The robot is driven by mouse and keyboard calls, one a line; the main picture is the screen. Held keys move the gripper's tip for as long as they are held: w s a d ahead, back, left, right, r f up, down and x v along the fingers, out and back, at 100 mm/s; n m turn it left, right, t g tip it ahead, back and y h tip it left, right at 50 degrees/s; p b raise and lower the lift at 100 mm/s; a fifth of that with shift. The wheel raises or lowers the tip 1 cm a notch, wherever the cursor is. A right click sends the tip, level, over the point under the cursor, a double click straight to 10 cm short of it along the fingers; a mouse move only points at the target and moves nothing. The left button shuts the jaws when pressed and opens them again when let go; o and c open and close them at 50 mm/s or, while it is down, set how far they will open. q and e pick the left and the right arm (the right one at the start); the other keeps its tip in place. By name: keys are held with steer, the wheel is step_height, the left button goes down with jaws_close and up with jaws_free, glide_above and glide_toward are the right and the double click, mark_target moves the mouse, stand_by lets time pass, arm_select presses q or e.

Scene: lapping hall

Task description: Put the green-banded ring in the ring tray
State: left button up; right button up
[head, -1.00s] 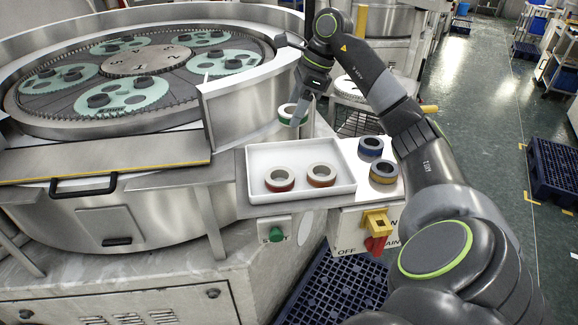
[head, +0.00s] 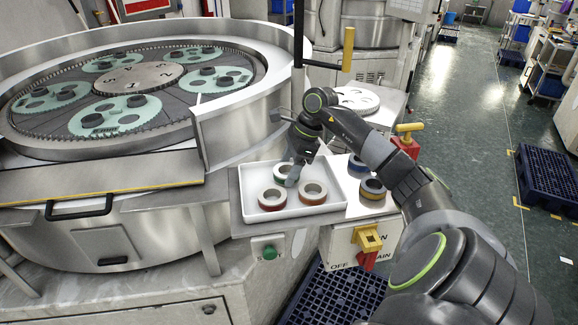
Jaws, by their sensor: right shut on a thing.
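The green-banded ring (head: 282,171) is at the back of the white ring tray (head: 254,216), its right side hidden by my right gripper. My right gripper (head: 292,176) comes down from above and is shut on this ring. I cannot tell whether the ring touches the tray floor. Two red-brown-banded rings, one on the left (head: 272,198) and one on the right (head: 312,193), lie in the front part of the tray. My left gripper is not in view.
A blue-banded ring (head: 357,162) and a yellow-banded ring (head: 373,188) stand just right of the tray. The lapping machine's metal wall (head: 240,125) rises behind the tray. A yellow-and-red switch (head: 368,240) and a green button (head: 269,253) are below the front edge.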

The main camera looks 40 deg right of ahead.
steer(key=shift+f, duration=0.4)
steer(key=shift+f, duration=0.1)
steer(key=shift+f, duration=0.1)
steer(key=o, duration=1.1)
